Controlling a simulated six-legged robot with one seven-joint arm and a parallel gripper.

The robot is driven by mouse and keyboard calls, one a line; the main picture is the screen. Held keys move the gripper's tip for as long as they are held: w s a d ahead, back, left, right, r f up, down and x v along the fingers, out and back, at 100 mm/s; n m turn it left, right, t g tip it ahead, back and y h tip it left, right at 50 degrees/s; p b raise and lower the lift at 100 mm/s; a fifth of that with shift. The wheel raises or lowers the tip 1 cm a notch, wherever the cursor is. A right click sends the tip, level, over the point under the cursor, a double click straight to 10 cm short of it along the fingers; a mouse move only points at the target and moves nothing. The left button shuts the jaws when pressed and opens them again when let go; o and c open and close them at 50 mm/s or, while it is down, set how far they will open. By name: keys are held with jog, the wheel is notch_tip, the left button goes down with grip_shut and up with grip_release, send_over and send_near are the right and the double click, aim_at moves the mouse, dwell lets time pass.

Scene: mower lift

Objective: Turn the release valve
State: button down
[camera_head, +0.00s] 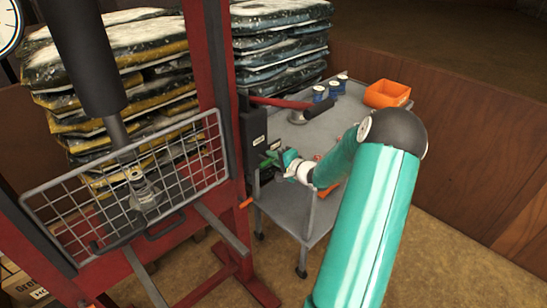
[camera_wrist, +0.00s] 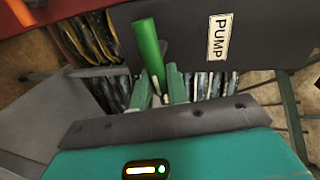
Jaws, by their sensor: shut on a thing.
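The release valve shows as a green bar-like handle (camera_wrist: 149,45) beside the dark pump body (camera_wrist: 185,40), which carries a PUMP label. My gripper (camera_wrist: 158,90) is shut on the lower end of this handle, with a finger on either side of it. In the head view my gripper (camera_head: 277,160) reaches from the right to the dark pump box (camera_head: 257,128) on the red press post. The valve's pivot is hidden, and the handle is small and partly covered by the gripper there.
A red press frame (camera_head: 215,60) with a wire guard (camera_head: 75,215) stands at left. Stacked bags (camera_head: 125,60) stand behind. Open floor lies at lower right.

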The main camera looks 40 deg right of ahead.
jog(key=shift+f+m, duration=0.1)
jog(key=shift+m, duration=0.2)
jog(key=shift+a, duration=0.1)
jog(key=c, duration=1.4)
grip_release()
jog(key=shift+c, duration=0.2)
jog(key=s+r, duration=0.2)
jog(key=s, duration=1.1)
jog(key=shift+s+d+r, duration=0.2)
jog(key=shift+s+r, duration=0.05)
jog(key=shift+r, duration=0.1)
jog(key=shift+w, duration=0.1)
